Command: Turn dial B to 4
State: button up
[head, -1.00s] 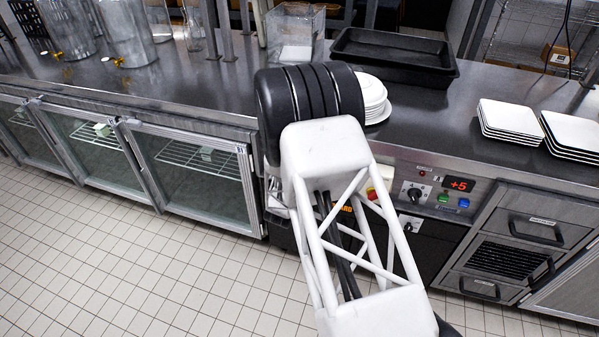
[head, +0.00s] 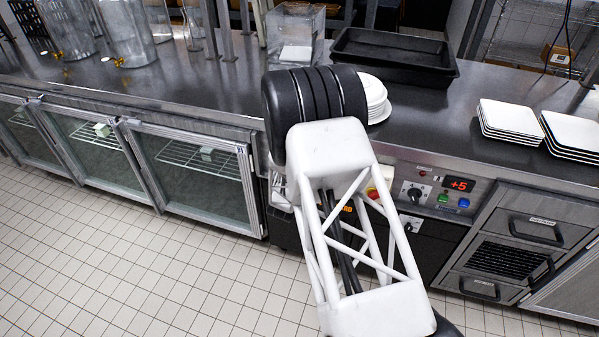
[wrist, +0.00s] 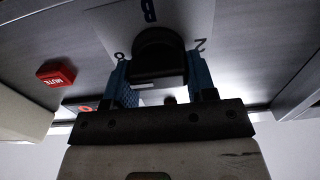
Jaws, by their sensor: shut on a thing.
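A white mark shows on the knob's near edge. In the head view my arm hides both the gripper and dial B.
A red MUTE button (wrist: 56,73) sits left of the dial in the wrist view. In the head view another dial (head: 415,193) and a red "+5" display (head: 460,184) are to the right of my arm. White plates (head: 376,100) and a black tray (head: 394,55) stand on the counter.

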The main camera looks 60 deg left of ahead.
jog(key=shift+n, duration=0.3)
jog(key=n, duration=0.5)
jog(key=shift+s+a+n, duration=0.1)
jog(key=shift+a+n, duration=0.1)
jog(key=shift+n, duration=0.1)
jog(key=n, duration=0.6)
jog(key=shift+s+a+f, duration=0.1)
jog(key=shift+f, duration=0.05)
jog(key=n, duration=0.5)
jog(key=shift+f+n, duration=0.2)
jog(key=shift+n, duration=0.2)
jog(key=n, duration=0.5)
jog(key=shift+f+n, duration=0.2)
jog(key=shift+n, duration=0.2)
jog(key=o, duration=0.9)
